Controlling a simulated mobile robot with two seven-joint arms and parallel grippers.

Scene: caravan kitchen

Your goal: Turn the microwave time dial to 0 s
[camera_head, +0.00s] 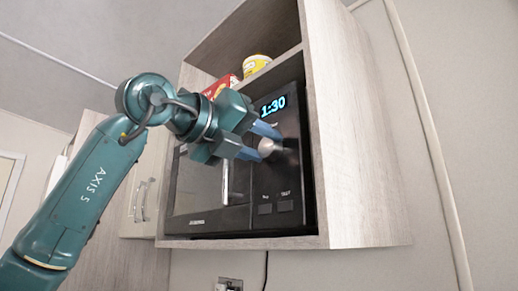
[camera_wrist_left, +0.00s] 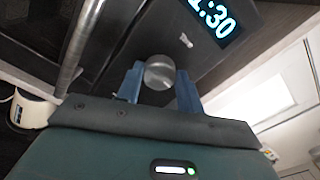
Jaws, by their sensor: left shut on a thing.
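The black microwave (camera_head: 207,187) sits in a wooden wall cabinet, and its blue display (camera_head: 273,107) reads 1:30. The round silver time dial (camera_head: 267,147) is on its right-hand panel, below the display. My left gripper (camera_head: 266,141) is at the dial, with its two blue fingers on either side of it. In the left wrist view the dial (camera_wrist_left: 159,72) shows between the fingertips, and the gripper is shut on it. Part of the display (camera_wrist_left: 213,17) shows above it, beside a small light pointer mark. My right gripper is not in view.
The vertical metal door handle (camera_head: 226,182) is just left of the dial. Two buttons (camera_head: 275,208) are below it. A red box (camera_head: 220,86) and a yellow container (camera_head: 256,64) stand on the shelf above. The cabinet's side wall (camera_head: 352,130) is close on the right.

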